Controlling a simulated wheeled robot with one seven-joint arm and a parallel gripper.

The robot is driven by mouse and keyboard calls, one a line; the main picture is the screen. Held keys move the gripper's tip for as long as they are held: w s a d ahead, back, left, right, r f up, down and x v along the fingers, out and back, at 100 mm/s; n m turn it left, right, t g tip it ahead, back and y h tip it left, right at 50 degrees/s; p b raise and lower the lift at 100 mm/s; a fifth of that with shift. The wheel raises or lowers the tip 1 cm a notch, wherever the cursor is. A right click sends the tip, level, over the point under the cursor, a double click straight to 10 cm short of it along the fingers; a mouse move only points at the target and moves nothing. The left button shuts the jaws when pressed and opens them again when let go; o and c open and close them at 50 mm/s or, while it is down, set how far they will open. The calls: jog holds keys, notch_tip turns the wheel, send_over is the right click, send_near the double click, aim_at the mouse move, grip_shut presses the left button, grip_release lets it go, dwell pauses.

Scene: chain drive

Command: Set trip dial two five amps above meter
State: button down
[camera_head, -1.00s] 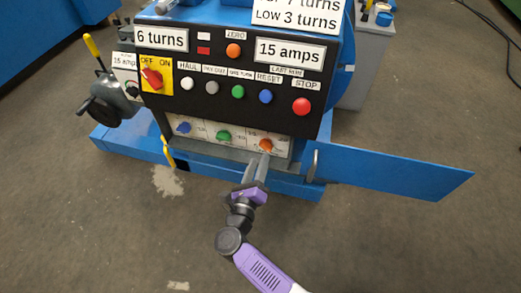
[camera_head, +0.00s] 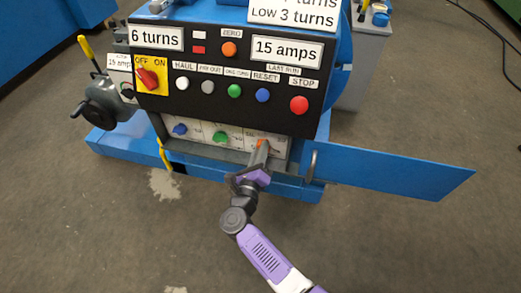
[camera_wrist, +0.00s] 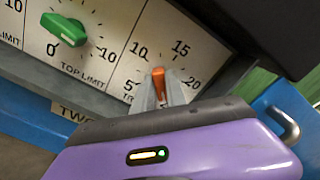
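The orange trip dial (camera_wrist: 158,83) is the rightmost of three knobs on the white lower panel. Its scale shows 5, 10, 15 and 20; the rest is hidden. The knob's upper end points roughly between 10 and 15. In the head view the dial (camera_head: 261,143) is partly covered by my fingers. My gripper (camera_wrist: 165,88) has one finger on each side of the knob, very close to it; I cannot tell whether they press on it. One meter plate (camera_head: 287,51) reads 15 amps; a smaller plate (camera_head: 119,63) at the left also appears to read 15 amps.
A green top limit knob (camera_wrist: 63,29) is left of the dial, a blue knob (camera_head: 180,129) further left. Above are push buttons, including the red stop button (camera_head: 299,105). An open blue flap (camera_head: 395,170) extends right; its handle (camera_wrist: 283,124) is close to my gripper.

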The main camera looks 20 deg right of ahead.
jog(key=shift+n+p, duration=0.3)
jog(key=n+p, duration=0.1)
jog(key=n, duration=0.2)
jog(key=shift+p, duration=0.4)
jog(key=n+p, duration=0.1)
jog(key=n, duration=0.1)
jog(key=shift+a+n, duration=0.1)
jog(key=shift+n, duration=0.2)
jog(key=n+p, duration=0.1)
jog(key=n, duration=0.1)
jog(key=shift+f+n, duration=0.15)
jog(key=shift+n, duration=0.25)
jog(key=shift+f+n+p, duration=0.2)
jog(key=shift+n+p, duration=0.6)
jog(key=shift+n, duration=1.4)
jog(key=c, duration=1.4)
grip_release()
jog(key=shift+o, duration=0.2)
